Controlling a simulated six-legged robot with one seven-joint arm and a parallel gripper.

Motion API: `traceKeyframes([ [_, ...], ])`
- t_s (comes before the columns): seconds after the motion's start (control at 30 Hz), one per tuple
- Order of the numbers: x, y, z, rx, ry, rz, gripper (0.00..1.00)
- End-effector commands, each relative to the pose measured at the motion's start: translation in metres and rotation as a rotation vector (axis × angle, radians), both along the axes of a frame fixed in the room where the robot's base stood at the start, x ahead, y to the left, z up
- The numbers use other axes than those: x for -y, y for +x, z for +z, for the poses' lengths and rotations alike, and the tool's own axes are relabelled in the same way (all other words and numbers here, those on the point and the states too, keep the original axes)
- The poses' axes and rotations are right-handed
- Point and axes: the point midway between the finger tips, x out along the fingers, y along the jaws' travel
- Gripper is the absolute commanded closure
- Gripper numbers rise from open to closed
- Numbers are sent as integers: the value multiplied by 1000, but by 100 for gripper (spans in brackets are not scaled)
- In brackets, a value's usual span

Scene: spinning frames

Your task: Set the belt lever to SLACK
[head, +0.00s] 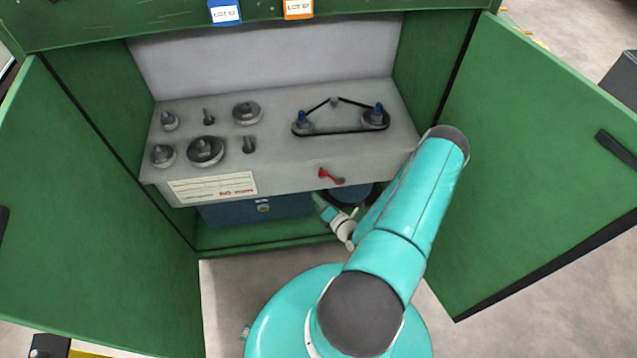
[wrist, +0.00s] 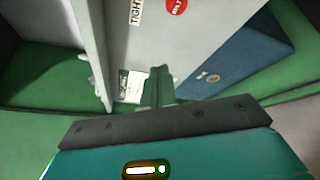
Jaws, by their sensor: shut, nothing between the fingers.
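The red belt lever (head: 331,175) sits on the front face of the grey machine deck (head: 290,170) in the head view. It slants, with its wider end at upper left. The black belt (head: 340,130) runs in a triangle around posts on the deck top. My gripper (head: 320,201) is below and slightly left of the lever, near the deck's lower edge, apparently apart from it. In the wrist view my gripper (wrist: 158,78) is shut and empty. A TIGHT label (wrist: 136,11) and a red round mark (wrist: 176,6) show beyond it.
Green cabinet doors (head: 545,150) stand open on both sides. A blue box (head: 262,209) and a dark blue round thing (head: 352,193) are under the deck. Several knobs and spools (head: 206,150) stand on the deck's left. A printed card (head: 212,187) is on its front.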

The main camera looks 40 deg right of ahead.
Motion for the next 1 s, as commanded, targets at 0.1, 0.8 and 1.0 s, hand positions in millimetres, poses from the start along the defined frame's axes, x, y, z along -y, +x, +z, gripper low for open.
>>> traceKeyframes([
  [0.1,2,-12,-20,-13,60,-85,100],
  [0.8,10,19,-30,-15,71,-102,100],
  [1.0,19,58,-37,-15,71,-102,100],
])
